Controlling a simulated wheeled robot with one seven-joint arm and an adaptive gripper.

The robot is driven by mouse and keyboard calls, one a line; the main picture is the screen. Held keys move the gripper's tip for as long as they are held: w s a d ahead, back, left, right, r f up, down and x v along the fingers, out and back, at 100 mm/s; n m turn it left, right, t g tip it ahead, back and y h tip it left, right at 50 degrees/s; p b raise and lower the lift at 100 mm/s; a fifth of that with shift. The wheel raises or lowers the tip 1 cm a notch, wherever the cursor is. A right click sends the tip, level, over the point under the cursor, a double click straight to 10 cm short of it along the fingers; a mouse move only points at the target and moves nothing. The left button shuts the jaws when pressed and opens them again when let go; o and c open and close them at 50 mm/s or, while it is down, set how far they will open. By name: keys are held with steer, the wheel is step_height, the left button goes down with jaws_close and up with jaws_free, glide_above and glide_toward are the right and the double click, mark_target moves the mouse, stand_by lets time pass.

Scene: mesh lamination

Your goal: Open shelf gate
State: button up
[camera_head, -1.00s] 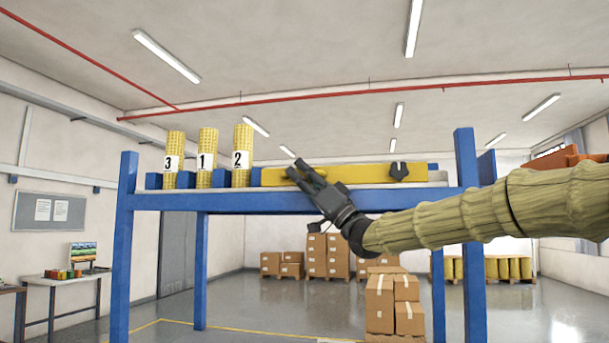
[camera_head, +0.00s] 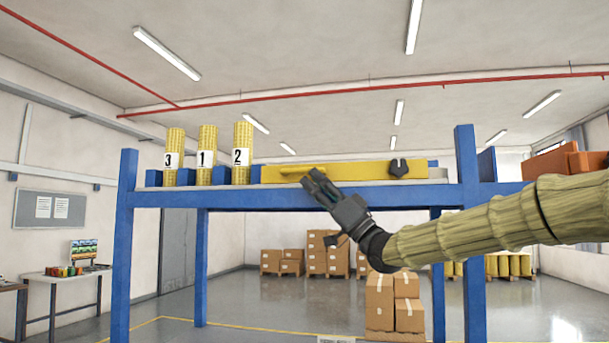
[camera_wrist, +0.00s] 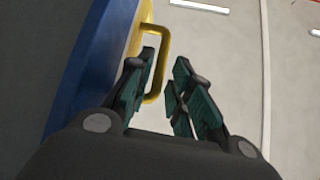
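The shelf gate (camera_head: 360,171) is a long yellow bar along the front of the blue shelf's top deck. My gripper (camera_head: 314,176) is at the handle in the head view. In the wrist view, my gripper (camera_wrist: 164,62) is open with its fingers apart. The yellow U-shaped handle (camera_wrist: 168,50) has its outer bar between the fingertips, and the left finger overlaps the handle's opening. Contact cannot be told.
The blue shelf (camera_head: 250,200) has uprights on both sides. Yellow rolls numbered 3 (camera_head: 174,145), 1 (camera_head: 207,143) and 2 (camera_head: 242,142) stand upright on its left part. An orange object (camera_head: 560,162) is at the right. Cardboard boxes (camera_head: 380,300) stand behind the shelf.

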steer(key=v, duration=0.7)
steer(key=shift+r, duration=0.1)
